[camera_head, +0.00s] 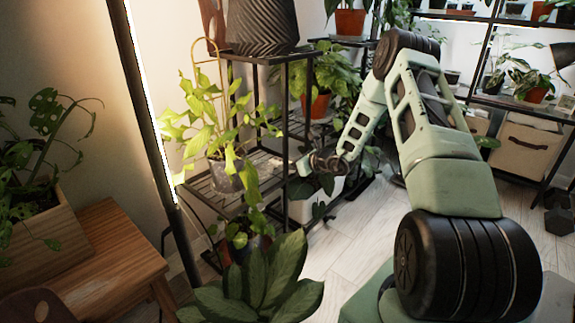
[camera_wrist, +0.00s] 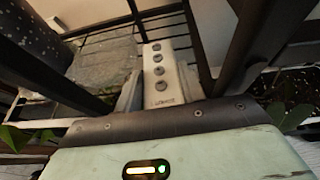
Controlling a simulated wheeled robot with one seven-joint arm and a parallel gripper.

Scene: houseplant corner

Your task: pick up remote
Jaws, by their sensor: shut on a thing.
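The remote (camera_wrist: 158,78) is a pale, narrow bar with a row of round dark buttons, seen in the middle of the wrist view. My gripper (camera_wrist: 160,92) is shut on it, with one finger on each side of its near part. In the head view, my gripper (camera_head: 305,165) is at the right side of the black plant stand (camera_head: 262,160), at about the height of its slatted shelf. I cannot make out the remote there. Whether it still touches the shelf is unclear.
A leafy plant in a grey pot (camera_head: 226,177) stands on the slatted shelf, left of my gripper. Black stand posts rise close on both sides in the wrist view. A wooden bench (camera_head: 105,250) is at left. Pale floor (camera_head: 345,250) is open beside the stand.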

